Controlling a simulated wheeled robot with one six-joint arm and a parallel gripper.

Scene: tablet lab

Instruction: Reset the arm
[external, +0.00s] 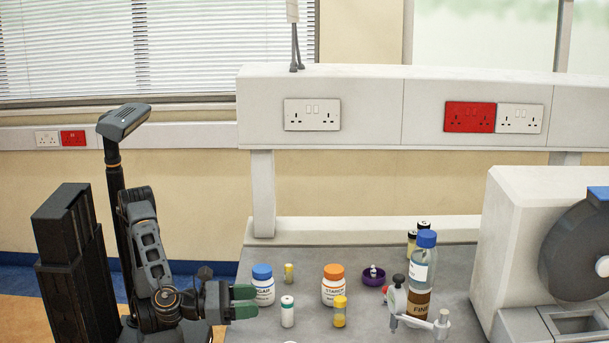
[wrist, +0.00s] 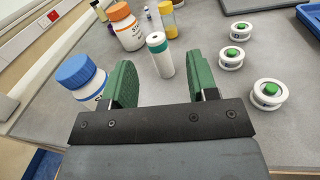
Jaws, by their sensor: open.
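My gripper (external: 243,301) has green fingers and is open, with nothing held between them. In the external view it is at the left edge of the bench, in front of the blue-capped sugar bottle (external: 263,285). In the wrist view my gripper (wrist: 160,85) points over the bench. The blue-capped bottle (wrist: 82,78) is just left of the left finger. My arm is folded beside the bench.
An orange-capped starch bottle (external: 333,286) and a yellow vial (external: 340,312) stand on the bench (external: 385,258). A tall blue-capped bottle (external: 422,272) stands near a large white machine (external: 510,220) at right. Several white round containers with green tops (wrist: 269,94) lie right of my gripper.

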